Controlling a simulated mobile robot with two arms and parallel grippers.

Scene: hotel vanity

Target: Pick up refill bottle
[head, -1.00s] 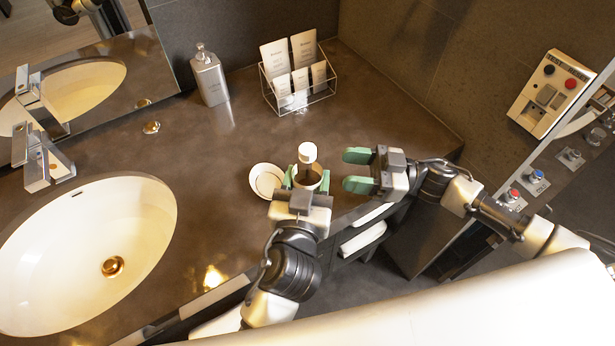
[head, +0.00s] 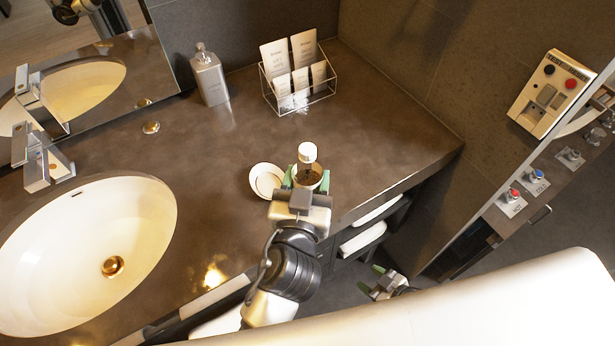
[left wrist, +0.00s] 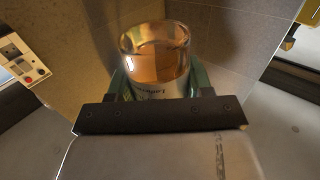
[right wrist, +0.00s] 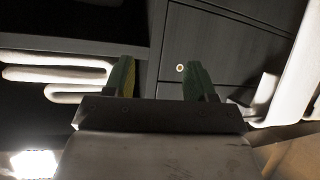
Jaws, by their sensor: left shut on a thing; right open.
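My left gripper (head: 306,188) is shut on a round, clear-walled amber container (left wrist: 156,60) at the counter's front right. Dark print on the container faces the left wrist camera, and its rim looks open. In the head view a bottle with a white cap (head: 307,152) rises just behind or inside the container; I cannot tell which. Whether the container touches the counter is unclear. My right gripper (right wrist: 160,80) is open and empty, low beside the counter front; in the head view it shows partly (head: 381,284). No other bottle is near it.
A small white dish (head: 262,183) lies left of the held container. A grey dispenser (head: 209,78) and a wire rack of cards (head: 300,105) stand at the back. A sink (head: 70,250) is at left. Shelves with white towels (head: 362,238) are under the counter. The counter's right (head: 390,140) is clear.

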